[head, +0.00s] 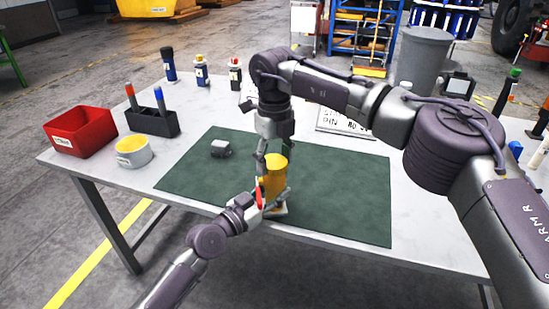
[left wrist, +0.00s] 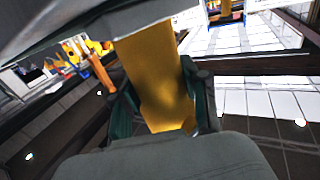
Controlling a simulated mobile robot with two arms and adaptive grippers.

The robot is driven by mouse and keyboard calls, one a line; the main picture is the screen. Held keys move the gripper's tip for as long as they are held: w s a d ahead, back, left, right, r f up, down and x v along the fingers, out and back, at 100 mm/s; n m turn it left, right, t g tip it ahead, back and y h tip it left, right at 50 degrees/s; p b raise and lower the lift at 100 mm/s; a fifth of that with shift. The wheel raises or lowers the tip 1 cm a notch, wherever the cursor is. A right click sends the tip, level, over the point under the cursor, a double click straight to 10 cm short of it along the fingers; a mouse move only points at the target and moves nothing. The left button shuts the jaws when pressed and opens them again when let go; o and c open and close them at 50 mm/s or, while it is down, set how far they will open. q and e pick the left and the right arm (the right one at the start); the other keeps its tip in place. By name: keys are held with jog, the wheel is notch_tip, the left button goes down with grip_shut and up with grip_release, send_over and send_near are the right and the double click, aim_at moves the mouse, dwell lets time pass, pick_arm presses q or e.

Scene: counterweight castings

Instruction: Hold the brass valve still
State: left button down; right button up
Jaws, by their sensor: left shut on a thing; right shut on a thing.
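The brass valve (head: 275,172) is a yellow upright cylinder on a pale base at the front of the green mat (head: 335,195). My left gripper (head: 273,197), reaching in from the front left, is shut around its lower part. In the left wrist view the valve (left wrist: 155,75) sits between the two fingers. My right gripper (head: 261,168) points down close beside the valve's left side. It appears shut on a slim red thing (head: 259,194), mostly hidden; whether that touches the valve I cannot tell.
A small grey casting (head: 221,148) lies on the mat. A red bin (head: 80,131), a yellow-filled cup (head: 133,151), a dark holder with markers (head: 152,122) and several bottles (head: 201,71) stand left and behind. A white printed sheet (head: 343,122) lies behind my right arm. The mat's right part is clear.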

jog(key=m, duration=1.1)
jog(key=o, duration=1.3)
jog(key=shift+r, duration=2.25)
jog(key=shift+c, duration=0.4)
